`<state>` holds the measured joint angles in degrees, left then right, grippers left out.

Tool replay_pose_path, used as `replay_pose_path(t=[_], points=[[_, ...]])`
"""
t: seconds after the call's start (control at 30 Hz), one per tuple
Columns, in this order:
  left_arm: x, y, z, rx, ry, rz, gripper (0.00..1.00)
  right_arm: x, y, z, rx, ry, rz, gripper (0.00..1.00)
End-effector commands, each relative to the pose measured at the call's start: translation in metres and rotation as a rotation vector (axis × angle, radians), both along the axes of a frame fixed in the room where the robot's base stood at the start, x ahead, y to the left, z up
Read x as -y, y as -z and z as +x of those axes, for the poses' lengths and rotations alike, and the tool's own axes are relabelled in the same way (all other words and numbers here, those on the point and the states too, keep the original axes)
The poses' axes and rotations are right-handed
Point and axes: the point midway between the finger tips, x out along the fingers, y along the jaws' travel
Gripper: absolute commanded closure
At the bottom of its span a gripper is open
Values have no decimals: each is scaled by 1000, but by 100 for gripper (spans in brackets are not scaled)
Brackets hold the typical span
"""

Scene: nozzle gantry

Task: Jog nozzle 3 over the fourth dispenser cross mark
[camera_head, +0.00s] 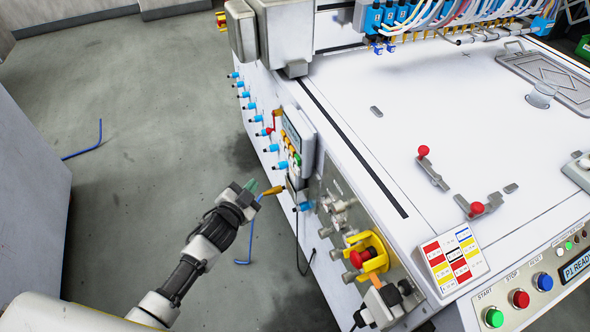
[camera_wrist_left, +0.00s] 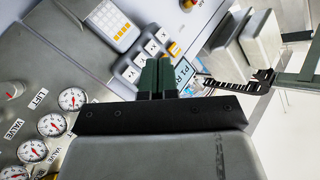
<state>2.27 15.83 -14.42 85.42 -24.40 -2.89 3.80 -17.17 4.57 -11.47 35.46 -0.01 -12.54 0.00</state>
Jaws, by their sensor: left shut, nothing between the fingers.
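My left gripper (camera_head: 257,190) is shut and empty beside the machine's side, close to the side control panel (camera_head: 297,147). I cannot tell whether the fingertips touch a key. The blue nozzle blocks (camera_head: 384,20) hang from the gantry at the top of the head view; their numbers are too small to read.
A yellow-ringed red emergency button (camera_head: 363,258) and blue fittings (camera_head: 273,148) jut from the machine's side.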

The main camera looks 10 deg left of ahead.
Motion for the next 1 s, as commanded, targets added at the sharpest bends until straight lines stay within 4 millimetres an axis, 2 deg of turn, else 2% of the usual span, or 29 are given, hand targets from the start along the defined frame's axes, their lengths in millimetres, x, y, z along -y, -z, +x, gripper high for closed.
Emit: replay_pose_path(t=[0.17, 0.5, 0.7, 1.0], points=[[9, 1, 6, 1, 1, 0, 100, 0, 5, 0, 0, 0, 0, 100], [48, 2, 32, 4, 1, -2, 100, 0, 25, 0, -1, 0, 0, 100], [65, 1, 44, 1, 1, -1, 100, 0, 31, 0, -1, 1, 0, 100], [73, 0, 49, 0, 0, 0, 100, 0, 32, 0, -1, 1, 0, 100]])
